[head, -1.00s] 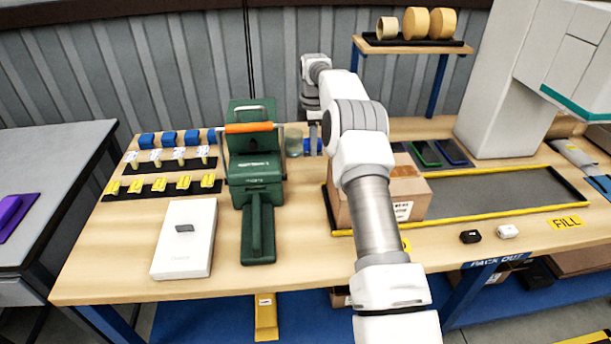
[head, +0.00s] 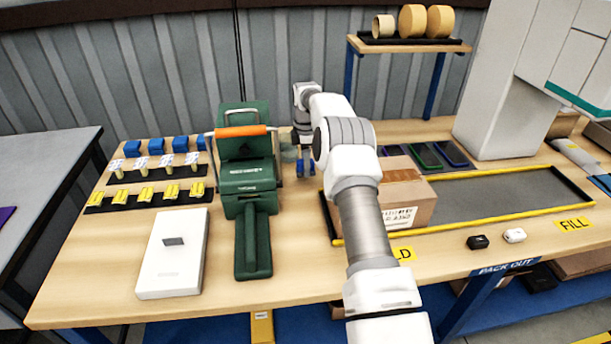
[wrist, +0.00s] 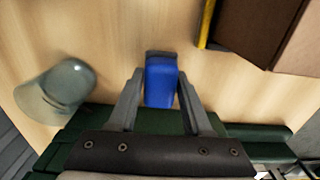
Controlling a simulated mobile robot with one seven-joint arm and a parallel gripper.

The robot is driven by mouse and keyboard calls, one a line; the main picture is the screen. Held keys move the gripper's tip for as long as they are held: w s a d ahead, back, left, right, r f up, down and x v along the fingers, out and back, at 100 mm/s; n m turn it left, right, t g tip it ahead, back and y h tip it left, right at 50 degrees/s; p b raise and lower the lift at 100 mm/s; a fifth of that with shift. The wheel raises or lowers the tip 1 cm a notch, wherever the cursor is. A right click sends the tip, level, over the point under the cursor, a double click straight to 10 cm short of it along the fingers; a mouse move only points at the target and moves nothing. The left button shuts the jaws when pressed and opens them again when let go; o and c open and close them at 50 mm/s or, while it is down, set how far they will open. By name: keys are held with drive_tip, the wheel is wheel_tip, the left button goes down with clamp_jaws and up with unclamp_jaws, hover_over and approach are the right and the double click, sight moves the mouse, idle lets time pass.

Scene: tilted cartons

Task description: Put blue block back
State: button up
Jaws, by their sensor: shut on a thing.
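My gripper (head: 305,166) is at the back of the bench, between the green machine and the carton. It is shut on a blue block (wrist: 161,82), which sits between the two fingers in the wrist view. I cannot tell whether the held block touches the bench. Several other blue blocks (head: 156,146) stand in a row at the back left of the bench, behind rows of white and yellow pieces.
The green machine (head: 247,170) with an orange handle stands left of my gripper. A clear glass jar (wrist: 57,90) is close by. An open-bench carton (head: 408,205) lies right, inside a yellow-edged area. A white box (head: 174,255) is front left.

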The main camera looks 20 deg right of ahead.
drive_tip(key=shift+f, duration=1.85)
drive_tip(key=shift+f, duration=0.2)
drive_tip(key=o, duration=1.2)
drive_tip(key=shift+r, duration=0.15)
